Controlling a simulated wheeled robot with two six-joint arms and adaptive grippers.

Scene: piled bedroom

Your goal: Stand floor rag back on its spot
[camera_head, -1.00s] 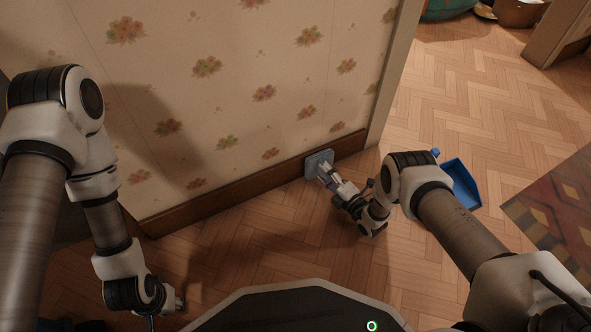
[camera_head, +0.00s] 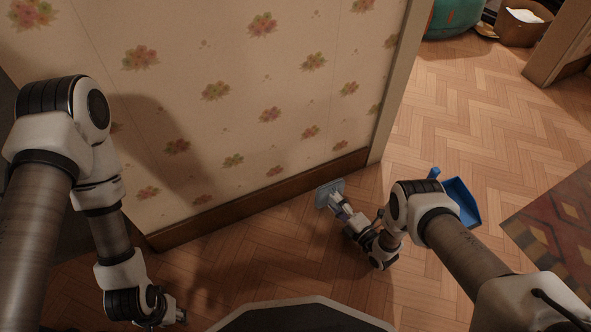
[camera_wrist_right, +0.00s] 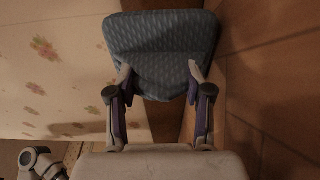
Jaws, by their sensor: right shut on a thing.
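The floor rag (camera_head: 330,190) is a flat blue-grey piece with rounded corners and a pale dash pattern. My right gripper (camera_head: 339,208) is shut on its near edge and holds it tilted just in front of the baseboard. I cannot tell whether it touches the floor. In the right wrist view the rag (camera_wrist_right: 160,38) shows its broad face, with a finger at each side of its lower part. My left gripper (camera_head: 178,314) is low at the left, away from the rag; its fingers are too small and dark to read.
A floral wall with a brown baseboard (camera_head: 255,200) runs behind the rag and ends at a doorway edge. A blue dustpan (camera_head: 463,202) lies right of my right arm. A patterned rug (camera_head: 558,225) is at the right. The herringbone floor beyond the doorway is mostly clear.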

